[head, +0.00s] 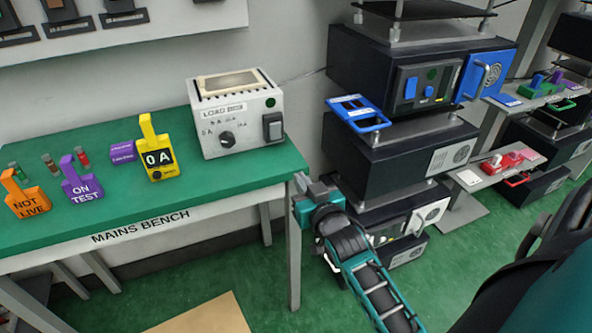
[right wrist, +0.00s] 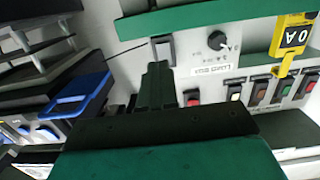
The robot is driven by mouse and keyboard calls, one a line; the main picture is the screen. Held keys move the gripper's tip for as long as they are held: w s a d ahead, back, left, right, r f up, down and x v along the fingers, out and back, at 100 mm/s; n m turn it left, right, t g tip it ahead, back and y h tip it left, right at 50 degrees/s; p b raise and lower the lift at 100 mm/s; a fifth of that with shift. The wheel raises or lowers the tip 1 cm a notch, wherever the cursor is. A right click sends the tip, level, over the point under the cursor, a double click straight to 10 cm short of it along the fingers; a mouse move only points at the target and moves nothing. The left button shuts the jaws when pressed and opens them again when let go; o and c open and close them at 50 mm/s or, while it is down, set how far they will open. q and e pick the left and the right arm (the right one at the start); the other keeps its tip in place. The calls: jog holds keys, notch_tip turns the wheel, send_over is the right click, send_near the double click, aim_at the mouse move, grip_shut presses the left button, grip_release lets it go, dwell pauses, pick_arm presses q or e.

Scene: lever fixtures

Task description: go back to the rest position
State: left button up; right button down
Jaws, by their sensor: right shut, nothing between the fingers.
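My right gripper (head: 306,186) is at the right end of the green-topped mains bench (head: 185,207), in front of the dark rack units. In the head view it looks close to the bench's corner; whether it touches cannot be told. Its fingers (right wrist: 156,82) are together and empty in the right wrist view. The white load box (head: 238,112), with a knob and a dark rocker switch, stands on the bench to the upper left of the gripper. It also shows in the right wrist view (right wrist: 200,60), upside down. My left gripper is not in view.
On the bench stand a yellow "0 A" tag (head: 156,150), a purple "ON TEST" tag (head: 82,180) and an orange "NOT LIVE" tag (head: 24,196). Black units with a blue-handled drawer (head: 358,113) are stacked behind the gripper. Green floor (head: 465,262) is open at lower right.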

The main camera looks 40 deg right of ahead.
jog(key=shift+s, duration=0.25)
jog(key=shift+a, duration=0.1)
dwell(0.3)
jog(key=s+a+f+n+g+y, duration=0.5)
jog(key=s+a+f+y, duration=0.1)
jog(key=s+a+f, duration=0.8)
jog(key=shift+s+a+g, duration=0.4)
jog(key=shift+s+a, duration=0.2)
jog(key=shift+s, duration=0.35)
